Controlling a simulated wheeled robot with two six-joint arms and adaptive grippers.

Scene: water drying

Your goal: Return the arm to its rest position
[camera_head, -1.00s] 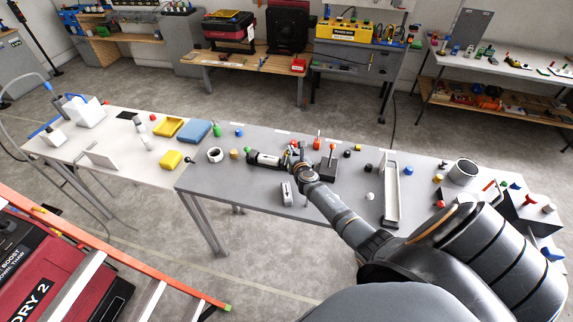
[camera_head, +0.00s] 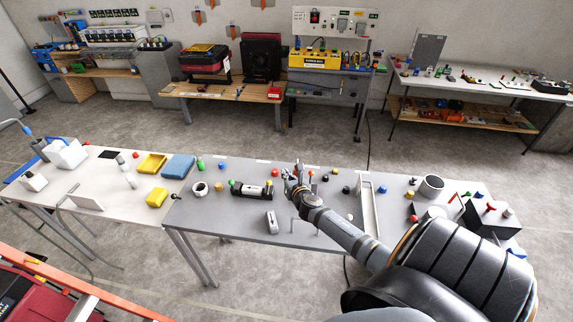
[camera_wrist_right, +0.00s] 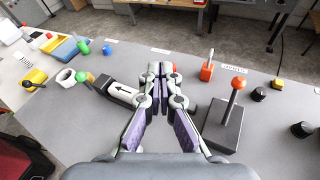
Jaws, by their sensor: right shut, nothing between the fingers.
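My right arm (camera_head: 345,236) reaches in from the lower right over the grey table (camera_head: 210,222). My right gripper (camera_head: 292,170) is shut and empty above the table. In the wrist view its fingertips (camera_wrist_right: 162,72) are together, with nothing held between them. A black and white cylinder with an arrow label (camera_head: 250,190) lies on the table just left of the gripper, apart from it in the head view. It also shows in the wrist view (camera_wrist_right: 121,91). My left gripper is not in view.
A red-knobbed lever on a grey base (camera_wrist_right: 234,103) stands right of the gripper in the wrist view. A white ring (camera_head: 200,188) and a small grey-white block (camera_head: 271,221) are on the table. A long white tray (camera_head: 369,207) lies to the right.

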